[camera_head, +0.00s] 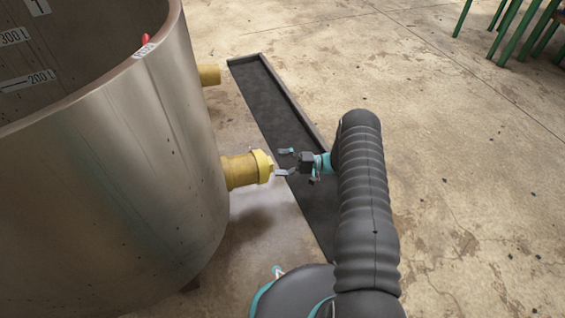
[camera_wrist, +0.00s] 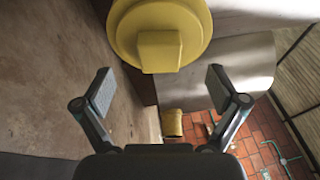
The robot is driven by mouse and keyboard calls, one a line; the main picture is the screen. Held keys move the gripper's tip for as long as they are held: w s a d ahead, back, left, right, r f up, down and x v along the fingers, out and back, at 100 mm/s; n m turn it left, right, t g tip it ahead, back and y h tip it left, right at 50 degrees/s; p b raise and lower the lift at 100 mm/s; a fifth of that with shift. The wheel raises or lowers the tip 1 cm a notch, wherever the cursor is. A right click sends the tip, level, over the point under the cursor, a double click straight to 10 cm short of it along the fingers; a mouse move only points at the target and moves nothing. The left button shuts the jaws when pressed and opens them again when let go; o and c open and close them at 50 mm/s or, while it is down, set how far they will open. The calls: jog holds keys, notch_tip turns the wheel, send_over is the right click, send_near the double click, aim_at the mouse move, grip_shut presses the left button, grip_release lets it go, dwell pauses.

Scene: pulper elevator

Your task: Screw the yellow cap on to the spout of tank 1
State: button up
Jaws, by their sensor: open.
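The tank (camera_head: 130,170) is a large steel drum filling the left of the head view, with marks such as 200 L inside. A brass-coloured spout (camera_head: 238,171) sticks out from its right side. The yellow cap (camera_head: 263,166) sits at the spout's outer end; whether it is threaded on cannot be told. My gripper (camera_head: 285,162) is just right of the cap, open and empty, fingers pointing toward it. In the wrist view the round yellow cap (camera_wrist: 190,20) with its square grip block (camera_wrist: 159,50) lies ahead, beyond and between the open fingertips (camera_wrist: 160,90).
A second brass-coloured spout (camera_head: 209,75) projects from the tank farther back; a similar spout (camera_wrist: 172,122) shows in the wrist view. A long dark tray (camera_head: 262,95) lies on the floor beneath my arm. Green-legged furniture (camera_head: 510,30) stands far right. The concrete floor right of my arm is clear.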

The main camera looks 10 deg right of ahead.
jog(key=shift+s+a+r, duration=0.1)
jog(key=shift+a+r, duration=0.05)
jog(key=shift+a, duration=0.85)
jog(key=shift+s+a+r, duration=0.1)
jog(key=shift+a, duration=0.85)
jog(key=c, duration=1)
jog(key=shift+a, duration=0.1)
jog(key=shift+c, duration=0.4)
